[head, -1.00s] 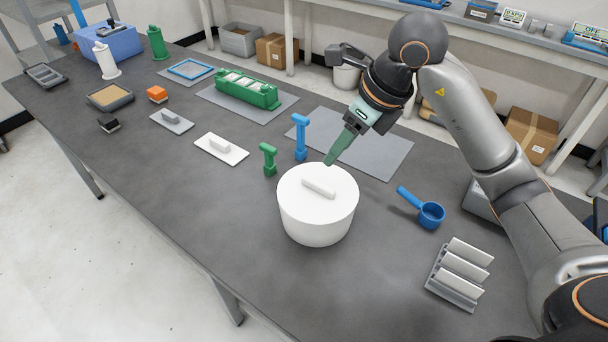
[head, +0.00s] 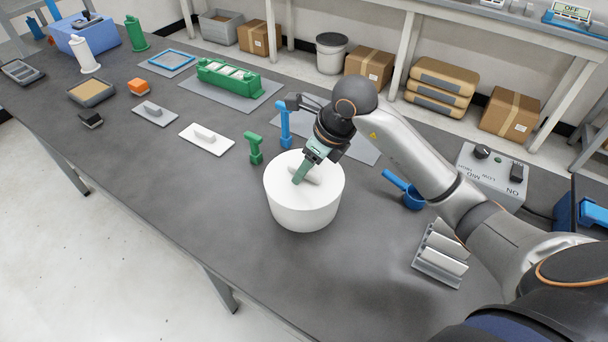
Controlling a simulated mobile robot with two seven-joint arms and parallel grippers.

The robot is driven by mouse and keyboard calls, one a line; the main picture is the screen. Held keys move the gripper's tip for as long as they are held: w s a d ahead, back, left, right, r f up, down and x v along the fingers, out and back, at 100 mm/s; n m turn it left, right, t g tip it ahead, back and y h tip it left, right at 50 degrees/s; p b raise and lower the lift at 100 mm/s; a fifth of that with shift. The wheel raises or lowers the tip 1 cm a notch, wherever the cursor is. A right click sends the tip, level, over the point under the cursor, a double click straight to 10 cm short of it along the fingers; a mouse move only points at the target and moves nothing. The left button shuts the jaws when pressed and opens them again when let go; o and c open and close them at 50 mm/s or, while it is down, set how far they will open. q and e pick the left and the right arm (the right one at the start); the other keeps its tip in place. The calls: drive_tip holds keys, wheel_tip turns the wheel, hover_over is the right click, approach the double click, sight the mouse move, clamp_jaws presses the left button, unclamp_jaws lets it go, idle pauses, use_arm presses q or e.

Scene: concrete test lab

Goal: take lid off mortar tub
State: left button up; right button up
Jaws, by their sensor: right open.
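The white mortar tub (head: 303,212) stands upright on the dark grey table. Its white lid (head: 329,191) is on top, with a raised bar handle (head: 310,173) in the middle. My right gripper (head: 299,178) is open, its green fingers pointing down at the lid handle from above. The fingers cover part of the handle; I cannot tell whether they touch it. My left gripper is not in view.
A green tool (head: 254,148) and a blue tool (head: 285,124) stand just behind the tub. A blue scoop (head: 412,198) and a grey rack (head: 440,255) lie to its right.

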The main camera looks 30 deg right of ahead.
clamp_jaws()
idle(0.4)
